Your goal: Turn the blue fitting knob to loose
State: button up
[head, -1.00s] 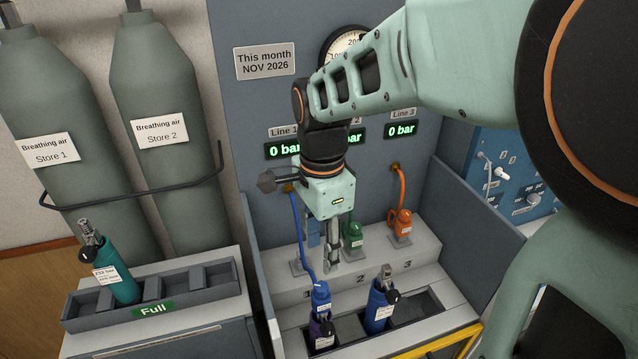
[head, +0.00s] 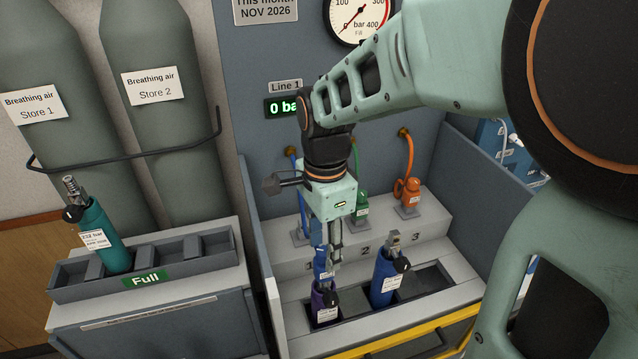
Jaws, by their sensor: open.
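The blue fitting (head: 322,268) sits on top of a dark purple cylinder (head: 325,305) in the first slot of the bench. Its knob is not clearly distinguishable at this size. My gripper (head: 328,255) points down with its fingers open at the top of the blue fitting. The fingers partly cover the fitting, and I cannot tell whether they touch it. The blue hose behind is mostly hidden by my gripper and wrist.
A blue cylinder (head: 386,280) stands close on the right in the second slot. Green (head: 361,206) and orange (head: 408,192) fittings stand on the step behind. A teal cylinder (head: 103,238) leans in the grey rack (head: 190,281) at left. A yellow rail (head: 415,340) runs along the front.

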jog(key=shift+c, duration=0.3)
grip_shut()
jog(key=n, duration=0.5)
jog(key=shift+n, duration=0.3)
jog(key=n+p, duration=0.1)
jog(key=n, duration=0.4)
jog(key=n+p, duration=0.1)
jog(key=n, duration=0.5)
jog(key=shift+n, duration=0.3)
jog(key=n+p, duration=0.1)
jog(key=n, duration=0.5)
jog(key=shift+n, duration=0.3)
